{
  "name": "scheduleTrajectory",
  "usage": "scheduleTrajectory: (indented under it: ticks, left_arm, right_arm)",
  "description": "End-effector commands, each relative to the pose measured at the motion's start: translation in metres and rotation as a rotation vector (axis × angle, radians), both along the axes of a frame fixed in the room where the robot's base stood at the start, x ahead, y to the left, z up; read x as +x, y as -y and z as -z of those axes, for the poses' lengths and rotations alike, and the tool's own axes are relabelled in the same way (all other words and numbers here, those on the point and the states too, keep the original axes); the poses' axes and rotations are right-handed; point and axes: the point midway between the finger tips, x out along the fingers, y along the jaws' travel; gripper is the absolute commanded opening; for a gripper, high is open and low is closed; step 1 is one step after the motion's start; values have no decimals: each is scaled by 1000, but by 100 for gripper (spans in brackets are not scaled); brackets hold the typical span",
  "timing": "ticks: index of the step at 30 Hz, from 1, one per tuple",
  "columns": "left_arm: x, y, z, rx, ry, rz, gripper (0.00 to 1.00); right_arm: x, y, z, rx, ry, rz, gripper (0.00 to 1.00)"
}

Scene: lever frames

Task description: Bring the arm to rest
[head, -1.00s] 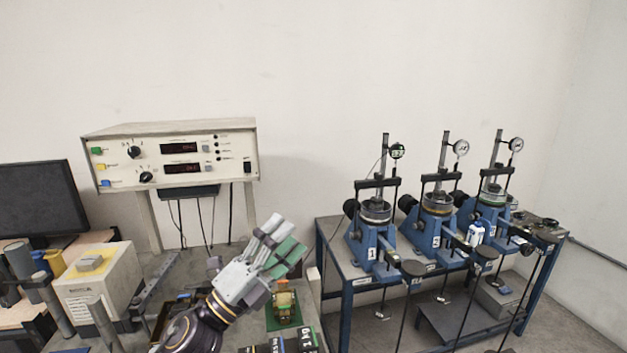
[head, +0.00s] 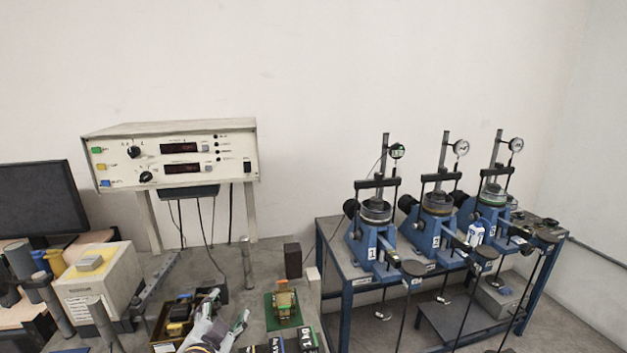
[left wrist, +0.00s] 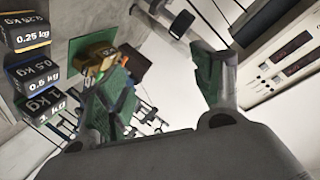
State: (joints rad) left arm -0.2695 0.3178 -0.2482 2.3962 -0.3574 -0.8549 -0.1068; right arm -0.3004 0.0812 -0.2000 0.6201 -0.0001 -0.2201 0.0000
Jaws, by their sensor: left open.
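My left gripper (head: 228,309) is low in the head view, near the bottom edge, over the front of the grey table. Its green-padded fingers are spread and nothing is between them. Both fingers also show in the left wrist view (left wrist: 165,88), apart and empty. The small brass-coloured device on a green plate (head: 284,303) stands to the right of the gripper, apart from it in the head view. In the left wrist view the device (left wrist: 97,57) is partly behind one finger. Three blue lever frames (head: 372,238) stand on a separate bench at the right. My right gripper is not in view.
Labelled black weights (head: 283,344) lie just right of the gripper. An open box of parts (head: 172,327) is at its left. A dark block (head: 293,260) and a grey post (head: 247,262) stand behind. A meter box (head: 172,155) stands on legs at the back.

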Motion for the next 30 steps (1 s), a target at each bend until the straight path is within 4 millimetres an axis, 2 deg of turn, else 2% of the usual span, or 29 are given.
scheduleTrajectory:
  ticks: [1,5,9,15,21,30]
  left_arm:
    - [-8,-4,16,-32,-61,-24,66]
    - [-32,-13,54,-108,-217,-87,66]
    - [-63,-19,94,-184,-388,-149,66]
    - [-114,-21,139,-279,-621,-226,66]
    - [-153,-19,163,-334,-776,-274,66]
    - [-193,-16,182,-384,-929,-317,66]
  right_arm:
    - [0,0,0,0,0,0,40]
    - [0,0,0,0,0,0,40]
    - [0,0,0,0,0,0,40]
    - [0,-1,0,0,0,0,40]
    - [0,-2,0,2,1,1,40]
    - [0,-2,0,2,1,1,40]
